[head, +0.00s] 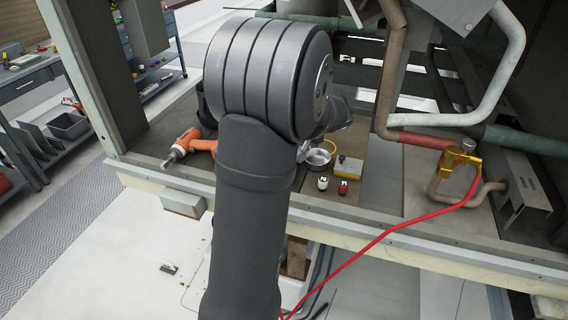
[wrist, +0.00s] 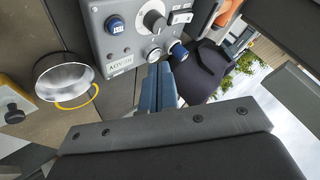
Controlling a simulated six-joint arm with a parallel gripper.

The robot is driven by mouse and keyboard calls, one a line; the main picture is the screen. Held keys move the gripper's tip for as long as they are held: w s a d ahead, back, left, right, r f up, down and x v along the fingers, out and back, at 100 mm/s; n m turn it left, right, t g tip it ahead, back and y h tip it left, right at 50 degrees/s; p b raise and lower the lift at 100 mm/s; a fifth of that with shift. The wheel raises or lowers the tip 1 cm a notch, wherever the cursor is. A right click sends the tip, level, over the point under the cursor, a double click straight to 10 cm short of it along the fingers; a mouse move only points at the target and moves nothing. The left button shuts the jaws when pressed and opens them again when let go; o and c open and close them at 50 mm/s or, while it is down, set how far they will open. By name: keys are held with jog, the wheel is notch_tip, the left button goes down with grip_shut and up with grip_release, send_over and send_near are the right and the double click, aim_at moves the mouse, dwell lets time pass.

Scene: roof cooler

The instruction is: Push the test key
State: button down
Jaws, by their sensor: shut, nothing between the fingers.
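A grey control panel (wrist: 132,38) fills the upper middle of the wrist view. I cannot tell which of these is the test key. My gripper (wrist: 159,70) is shut and empty, its blue fingers together just below the small knob in the picture. Whether the fingertips touch the panel is not clear. In the head view my arm hides the panel and the fingers.
A metal cup (wrist: 64,80) lies left of my fingers, with a yellow ring beside it. On the ledge in the head view are an orange drill (head: 192,146), a yellow box (head: 348,168) and two small caps. A red hose (head: 372,240) crosses the front right. Pipes (head: 388,75) stand at right.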

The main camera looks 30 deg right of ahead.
jog(key=shift+f, duration=2.9)
jog(key=shift+f, duration=0.15)
jog(key=shift+f, duration=0.25)
jog(key=shift+f, duration=0.4)
dwell(0.6)
jog(key=shift+r, duration=0.85)
jog(key=shift+r, duration=2.5)
jog(key=shift+f, duration=0.1)
